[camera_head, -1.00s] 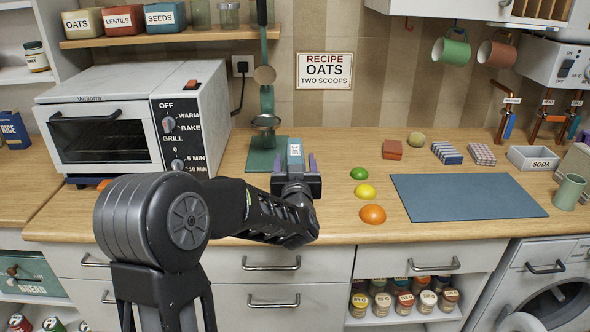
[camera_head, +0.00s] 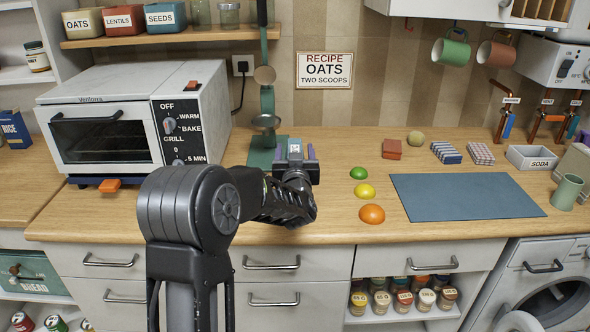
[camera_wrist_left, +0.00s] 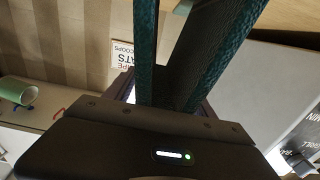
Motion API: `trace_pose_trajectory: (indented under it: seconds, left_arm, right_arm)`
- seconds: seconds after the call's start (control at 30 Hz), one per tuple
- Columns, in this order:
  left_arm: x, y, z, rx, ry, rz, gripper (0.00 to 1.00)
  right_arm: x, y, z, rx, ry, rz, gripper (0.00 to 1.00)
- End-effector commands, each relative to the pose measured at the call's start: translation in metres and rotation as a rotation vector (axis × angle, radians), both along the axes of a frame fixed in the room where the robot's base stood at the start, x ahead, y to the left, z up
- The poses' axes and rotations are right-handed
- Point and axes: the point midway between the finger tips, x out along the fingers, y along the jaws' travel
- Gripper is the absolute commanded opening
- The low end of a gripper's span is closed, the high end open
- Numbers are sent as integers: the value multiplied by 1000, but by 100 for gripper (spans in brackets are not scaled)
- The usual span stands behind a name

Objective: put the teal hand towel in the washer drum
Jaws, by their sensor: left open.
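My left gripper (camera_head: 297,152) is over the back of the counter, just right of a teal stand base (camera_head: 262,158). It is open, with its fingers pointing away from the head camera. In the left wrist view two dark teal textured strips (camera_wrist_left: 146,50) rise from the gripper; I cannot tell whether they are cloth or finger pads. I cannot make out a separate teal hand towel in the head view. The washer (camera_head: 512,278) is at the lower right, its round drum opening (camera_head: 568,303) partly cut off by the frame. My right gripper is not in view.
A blue mat (camera_head: 465,196) and fruit-coloured domes (camera_head: 372,214) lie right of my gripper. A toaster oven (camera_head: 125,118) stands to the left. A ladle (camera_head: 265,122) hangs on the teal stand. A soda box (camera_head: 532,157) and mug (camera_head: 568,192) stand at the right.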

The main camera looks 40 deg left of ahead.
Motion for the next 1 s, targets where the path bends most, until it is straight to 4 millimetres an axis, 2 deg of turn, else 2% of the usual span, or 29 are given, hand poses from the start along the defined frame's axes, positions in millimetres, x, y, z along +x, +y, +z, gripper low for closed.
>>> trace_pose_trajectory:
  seconds: [0.4,1.0]
  left_arm:
    - [0,0,0,0,0,0,62]
    - [0,0,0,0,0,0,13]
  right_arm:
    - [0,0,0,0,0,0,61]
    - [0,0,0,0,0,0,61]
